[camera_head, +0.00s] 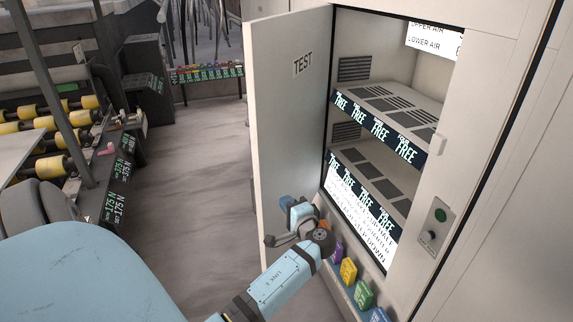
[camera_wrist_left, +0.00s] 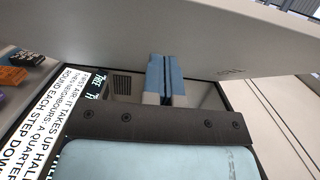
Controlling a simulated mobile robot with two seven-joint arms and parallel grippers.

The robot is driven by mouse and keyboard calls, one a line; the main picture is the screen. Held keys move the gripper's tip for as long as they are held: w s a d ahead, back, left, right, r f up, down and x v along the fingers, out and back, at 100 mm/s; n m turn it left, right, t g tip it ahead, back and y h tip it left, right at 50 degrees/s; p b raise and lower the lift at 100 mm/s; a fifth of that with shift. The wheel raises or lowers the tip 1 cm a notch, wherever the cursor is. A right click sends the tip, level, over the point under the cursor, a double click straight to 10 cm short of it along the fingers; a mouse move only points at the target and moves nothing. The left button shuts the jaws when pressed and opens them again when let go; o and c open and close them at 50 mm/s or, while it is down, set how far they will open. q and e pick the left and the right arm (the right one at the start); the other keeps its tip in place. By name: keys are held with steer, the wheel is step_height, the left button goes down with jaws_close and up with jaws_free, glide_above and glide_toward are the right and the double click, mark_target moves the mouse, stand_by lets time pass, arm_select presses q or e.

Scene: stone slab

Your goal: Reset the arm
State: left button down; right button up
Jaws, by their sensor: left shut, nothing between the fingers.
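My left arm, pale blue, comes in from the bottom left of the head view. My left gripper (camera_head: 297,212) is in front of the lower part of the open cabinet, near the inner face of its door (camera_head: 285,130). In the left wrist view its two blue fingers (camera_wrist_left: 166,78) are pressed together with nothing between them. The wrist housing hides part of what lies below them. My right gripper is not in view.
The cabinet has two slotted shelves (camera_head: 385,105) marked FREE, both empty. Coloured blocks (camera_head: 348,270) stand in a row below its lower text panel. A green button (camera_head: 440,215) is on its right frame. A roller rack (camera_head: 60,130) stands left; the floor (camera_head: 190,170) between is clear.

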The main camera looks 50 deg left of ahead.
arm_select(q)
steer(key=s+b+v, duration=0.1)
steer(key=b+v, duration=0.1)
steer(key=v, duration=0.7)
steer(key=shift+s, duration=0.3)
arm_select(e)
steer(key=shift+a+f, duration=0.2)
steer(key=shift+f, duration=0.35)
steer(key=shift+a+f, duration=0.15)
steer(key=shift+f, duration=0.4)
arm_select(q)
steer(key=shift+d+f, duration=0.1)
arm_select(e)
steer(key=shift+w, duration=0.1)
